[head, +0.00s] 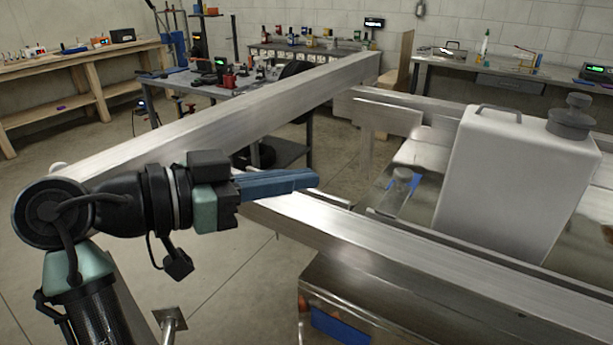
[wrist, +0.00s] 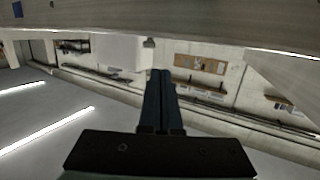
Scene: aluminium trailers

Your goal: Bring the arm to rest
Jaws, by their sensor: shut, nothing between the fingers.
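My gripper (head: 312,180) has long blue fingers and is shut with nothing between them. In the head view it points to the right, held level in front of the aluminium trailer frame. The near frame beam (head: 390,248) runs behind and below the fingers toward the lower right. Another beam (head: 240,110) runs from behind my wrist toward the back. I cannot tell whether the fingers touch the frame. In the wrist view the shut fingers (wrist: 160,75) stand side by side at the centre, and a beam (wrist: 160,20) crosses the top.
A white jug (head: 505,180) with a grey cap stands on the trailer at right. A clear bottle (head: 398,190) and a blue patch are beside it. Workbenches (head: 85,80) with tools line the back. Open floor (head: 240,270) lies below my arm.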

